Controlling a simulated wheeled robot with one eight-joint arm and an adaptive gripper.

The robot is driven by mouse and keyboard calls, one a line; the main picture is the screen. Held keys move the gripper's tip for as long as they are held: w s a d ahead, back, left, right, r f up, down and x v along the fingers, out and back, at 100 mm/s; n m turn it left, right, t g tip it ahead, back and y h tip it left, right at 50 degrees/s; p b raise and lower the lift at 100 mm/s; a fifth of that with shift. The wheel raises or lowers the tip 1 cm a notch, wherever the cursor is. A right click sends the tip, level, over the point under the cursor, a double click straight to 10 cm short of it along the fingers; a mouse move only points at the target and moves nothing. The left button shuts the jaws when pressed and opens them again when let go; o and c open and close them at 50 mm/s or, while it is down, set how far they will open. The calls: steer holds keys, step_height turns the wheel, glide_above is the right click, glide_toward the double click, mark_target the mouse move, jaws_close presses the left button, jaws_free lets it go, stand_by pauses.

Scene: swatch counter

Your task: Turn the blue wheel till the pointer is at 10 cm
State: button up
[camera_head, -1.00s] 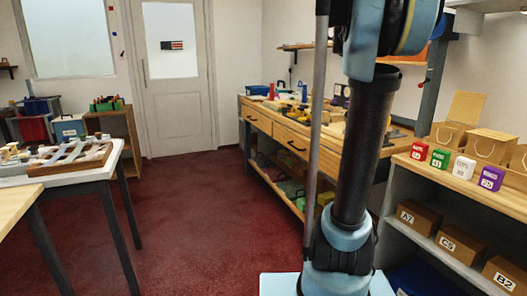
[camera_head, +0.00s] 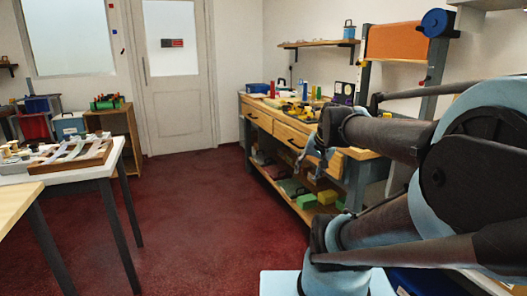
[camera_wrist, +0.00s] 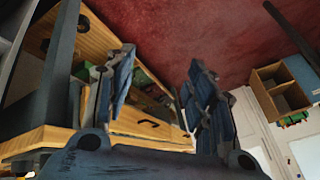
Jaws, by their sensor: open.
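The blue wheel (camera_head: 436,23) shows in the head view at the upper right, on the right end of an orange sheet or roll (camera_head: 393,42) held between grey posts. A small red piece (camera_head: 422,82) sits on the right post below it; I cannot tell whether it is the pointer. No scale marks can be read. My gripper (camera_head: 318,152) is open and empty, well below and left of the wheel, in front of the wooden bench. In the wrist view my gripper (camera_wrist: 162,58) shows two spread blue fingers with nothing between them. The wheel is not in the wrist view.
The wooden bench (camera_head: 257,119) with drawers and tools stands along the right wall. My arm crosses the right side and hides the counter there. A white table (camera_head: 20,180) stands at left. The red floor (camera_head: 210,215) between is clear.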

steer(key=s+d+f+n+g+h, duration=0.2)
steer(key=s+d+f+n+g, duration=0.1)
steer(key=s+f, duration=0.8)
steer(key=shift+s+n+g, duration=0.3)
steer(key=shift+s, duration=0.6)
